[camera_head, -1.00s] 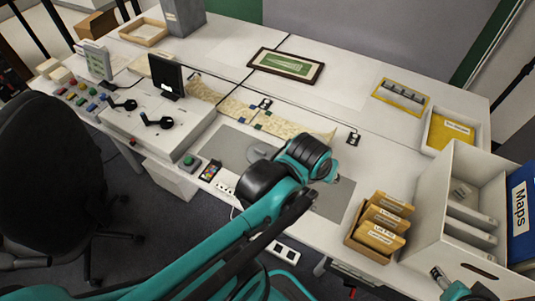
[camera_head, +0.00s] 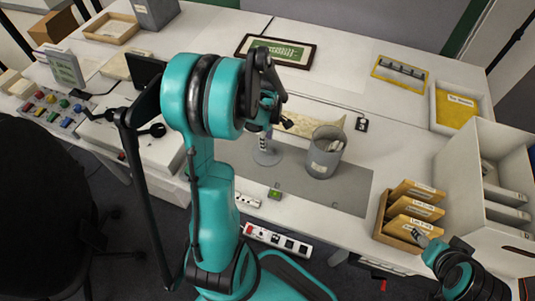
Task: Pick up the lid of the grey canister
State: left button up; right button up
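The grey canister (camera_head: 324,158) stands upright and open-topped on the grey mat, with pale, paper-like contents inside. A flat round grey lid (camera_head: 267,157) lies left of the canister, apart from it. My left gripper (camera_head: 264,140) points down just above the lid, partly hidden behind my own arm. Its fingers are too small to tell whether they are open or touching the lid. My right gripper (camera_head: 420,238) is low at the right, near the brown file box. Its fingers are too small to read.
The brown box of files (camera_head: 384,219) and a white open shelf box (camera_head: 447,195) stand at the right. A framed green picture (camera_head: 276,51) lies behind the canister. A power strip (camera_head: 275,240) is at the front edge. The mat is clear right of the canister.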

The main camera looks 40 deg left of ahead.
aim_at(268, 151)
pick_arm(q)
jog(key=f+b, duration=0.2)
jog(key=f, duration=0.3)
jog(key=shift+w+f+b, duration=0.25)
jog(key=shift+b, duration=0.15)
jog(key=shift+d+r, duration=0.1)
grip_shut()
